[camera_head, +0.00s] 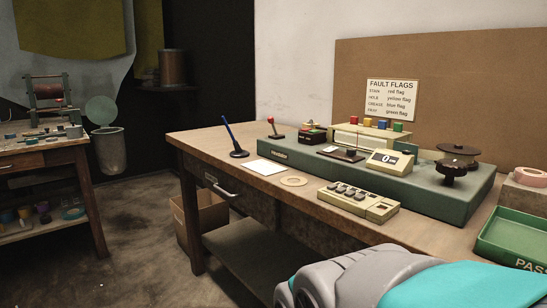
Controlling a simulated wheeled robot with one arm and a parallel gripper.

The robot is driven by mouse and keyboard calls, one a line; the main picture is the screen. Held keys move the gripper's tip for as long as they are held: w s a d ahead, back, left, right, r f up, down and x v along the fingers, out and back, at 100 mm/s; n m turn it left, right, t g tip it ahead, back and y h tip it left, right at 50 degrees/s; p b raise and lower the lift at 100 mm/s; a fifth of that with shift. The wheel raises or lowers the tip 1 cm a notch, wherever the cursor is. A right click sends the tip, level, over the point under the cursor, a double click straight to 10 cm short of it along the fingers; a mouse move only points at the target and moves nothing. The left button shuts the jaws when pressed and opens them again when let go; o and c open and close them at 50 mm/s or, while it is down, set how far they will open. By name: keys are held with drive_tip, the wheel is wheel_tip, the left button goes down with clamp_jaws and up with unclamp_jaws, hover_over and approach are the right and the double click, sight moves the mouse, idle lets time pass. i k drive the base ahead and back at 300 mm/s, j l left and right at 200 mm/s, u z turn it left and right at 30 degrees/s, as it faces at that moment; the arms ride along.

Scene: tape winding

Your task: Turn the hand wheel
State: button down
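A dark brown knobbed wheel (453,170), which looks like the hand wheel, stands at the right end of the long green machine base (425,203) on the workbench. A flat dark round disc (459,149) sits just behind it. Nothing touches the wheel. Grey and teal parts of my own arm fill the bottom right of the view, in front of the bench. My gripper's fingers do not show.
A counter reading 0 (390,161) sits left of the wheel. A beige keypad (358,201), a tape ring (294,181) and a white card (264,167) lie on the bench (215,140). A green tray (515,240) is at right. A blue pen stand (238,153) is at left.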

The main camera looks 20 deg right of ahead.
sight(451, 169)
drive_tip(key=l+z, duration=0.1)
drive_tip(key=z, duration=0.35)
drive_tip(key=l+z, duration=0.15)
drive_tip(key=z, duration=0.3)
drive_tip(key=l+z, duration=0.1)
drive_tip(key=z, duration=0.35)
drive_tip(key=k, duration=0.5)
drive_tip(key=k+j+u, duration=0.1)
drive_tip(key=j, duration=0.25)
drive_tip(key=k+j, duration=0.1)
drive_tip(key=j, duration=0.3)
drive_tip(key=i+l+u, duration=0.1)
drive_tip(key=l, duration=0.15)
drive_tip(key=k+j, duration=0.1)
drive_tip(key=j, duration=0.2)
